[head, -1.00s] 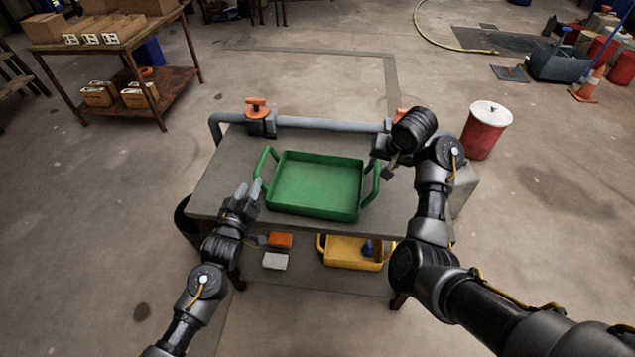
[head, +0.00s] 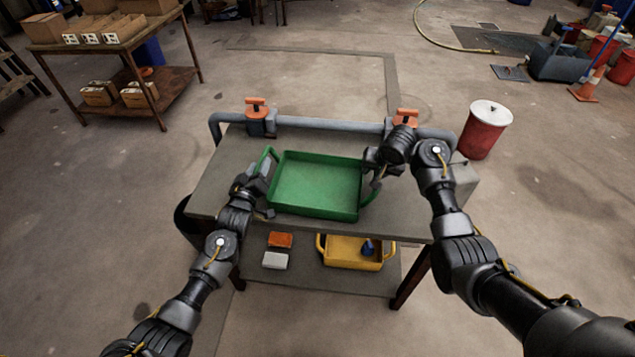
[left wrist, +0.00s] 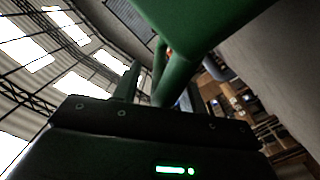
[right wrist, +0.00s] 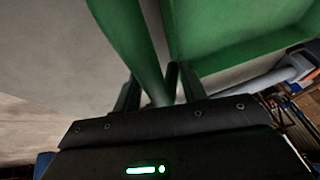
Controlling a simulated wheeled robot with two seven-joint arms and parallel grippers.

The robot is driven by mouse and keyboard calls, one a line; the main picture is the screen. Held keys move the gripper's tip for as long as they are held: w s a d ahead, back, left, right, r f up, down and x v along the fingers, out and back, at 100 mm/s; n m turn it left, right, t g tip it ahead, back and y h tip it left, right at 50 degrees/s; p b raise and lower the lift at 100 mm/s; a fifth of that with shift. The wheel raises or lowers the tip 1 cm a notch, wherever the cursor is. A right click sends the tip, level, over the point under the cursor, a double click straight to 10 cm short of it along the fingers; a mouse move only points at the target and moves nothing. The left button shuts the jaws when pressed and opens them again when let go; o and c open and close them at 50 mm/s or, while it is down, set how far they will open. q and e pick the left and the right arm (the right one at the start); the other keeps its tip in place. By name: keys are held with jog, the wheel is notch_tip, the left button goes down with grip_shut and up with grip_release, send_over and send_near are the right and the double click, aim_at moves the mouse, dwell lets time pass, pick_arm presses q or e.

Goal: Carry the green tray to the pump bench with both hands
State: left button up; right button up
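The green tray (head: 315,183) lies flat on the grey-topped bench (head: 215,185), with a raised handle on each short side. My left gripper (head: 262,188) is at the tray's left handle, fingers spread. In the left wrist view the green handle (left wrist: 178,70) passes between the two fingers, with gaps showing. My right gripper (head: 374,172) is at the right handle. In the right wrist view that handle (right wrist: 135,40) runs down between its open fingers. Whether any finger touches a handle is hard to tell. Which bench is the pump bench is not clear.
A grey pipe with orange-handled valves (head: 256,108) runs along the bench's back edge. The lower shelf holds a yellow tray (head: 345,252) and small orange and white blocks. A red drum (head: 484,130) stands right; a shelf of boxes (head: 120,40) stands back left. Floor behind is open.

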pick_arm(q)
grip_shut()
pick_arm(e)
grip_shut()
pick_arm(q)
jog(key=shift+r, duration=0.2)
pick_arm(e)
jog(key=shift+r, duration=0.15)
